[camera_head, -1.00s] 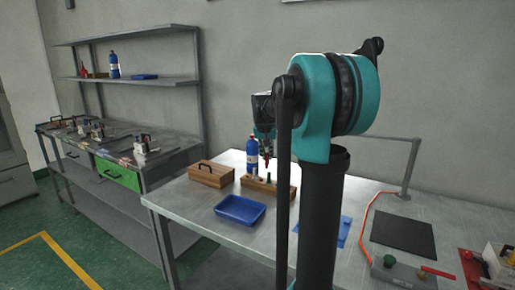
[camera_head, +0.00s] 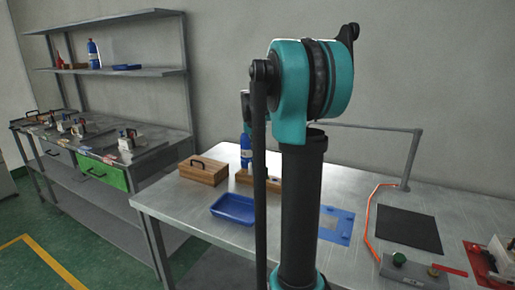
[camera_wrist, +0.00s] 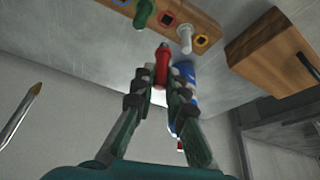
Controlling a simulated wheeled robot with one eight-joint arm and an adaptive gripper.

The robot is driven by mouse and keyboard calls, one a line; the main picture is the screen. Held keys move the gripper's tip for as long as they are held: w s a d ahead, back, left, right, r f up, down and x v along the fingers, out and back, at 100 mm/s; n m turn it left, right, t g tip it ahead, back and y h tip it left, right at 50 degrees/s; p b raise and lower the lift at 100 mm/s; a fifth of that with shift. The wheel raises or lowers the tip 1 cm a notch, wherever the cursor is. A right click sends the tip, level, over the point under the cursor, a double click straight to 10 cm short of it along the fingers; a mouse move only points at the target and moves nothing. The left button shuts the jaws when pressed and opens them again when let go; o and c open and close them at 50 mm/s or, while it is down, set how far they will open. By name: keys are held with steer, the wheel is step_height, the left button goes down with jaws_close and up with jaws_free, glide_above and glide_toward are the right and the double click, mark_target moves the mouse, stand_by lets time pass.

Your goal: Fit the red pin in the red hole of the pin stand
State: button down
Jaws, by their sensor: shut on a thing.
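My gripper (camera_wrist: 160,92) is shut on the red pin (camera_wrist: 162,66) in the wrist view, with the pin sticking out beyond the fingertips toward the pin stand. The wooden pin stand (camera_wrist: 212,27) runs along the top of that view. Its red-ringed hole (camera_wrist: 167,18) lies between a green pin (camera_wrist: 143,14) and a white pin (camera_wrist: 185,38), both seated in the stand. The red pin appears apart from the hole; its exact height above the stand cannot be told. In the head view, the stand (camera_head: 243,178) is partly covered by my arm, which also hides my gripper and the red pin.
A wooden box with a handle (camera_head: 203,171) stands left of the stand. A blue bottle (camera_head: 246,153) is behind the stand. A blue tray (camera_head: 233,209) lies in front. A blue mat (camera_head: 337,225), black pad (camera_head: 408,228) and button box (camera_head: 410,271) are to the right.

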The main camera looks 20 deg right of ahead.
mark_target(258, 157)
steer(key=shift+f, duration=2.6)
steer(key=shift+f, duration=1.55)
steer(key=c, duration=1.5)
jaws_free()
steer(key=shift+o, duration=0.2)
steer(key=shift+r, duration=0.1)
steer(key=v, duration=1.2)
steer(key=shift+s, duration=0.1)
